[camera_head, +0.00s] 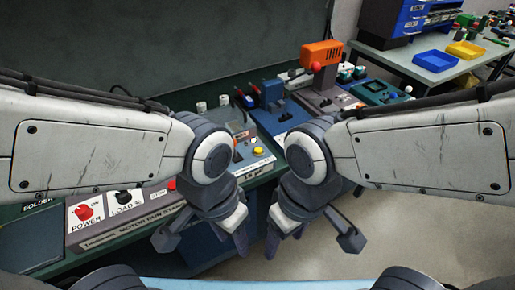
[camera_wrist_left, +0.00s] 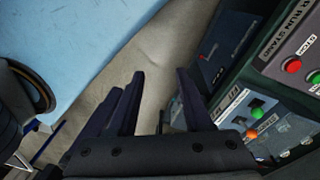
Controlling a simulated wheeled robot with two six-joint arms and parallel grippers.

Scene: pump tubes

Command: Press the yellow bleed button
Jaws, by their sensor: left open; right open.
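The yellow bleed button (camera_head: 258,151) is a small round cap on the sloped front of a grey pump unit (camera_head: 240,130), seen between my two arms in the head view. My left gripper (camera_head: 238,230) hangs in front of and below it, pointing down, apart from it. In the left wrist view the left gripper's fingers (camera_wrist_left: 158,95) are spread and empty. My right gripper (camera_head: 285,232) hangs beside the left one, also apart from the button, open with nothing visible in it. The yellow button is not seen in the left wrist view.
A motor run stand panel (camera_head: 125,215) with a red power knob (camera_head: 85,212) is at lower left. An orange-topped press (camera_head: 322,55) and a teal device (camera_head: 372,92) stand beyond the pump unit. A side table (camera_head: 440,62) holds trays. Open floor (camera_head: 385,235) is at right.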

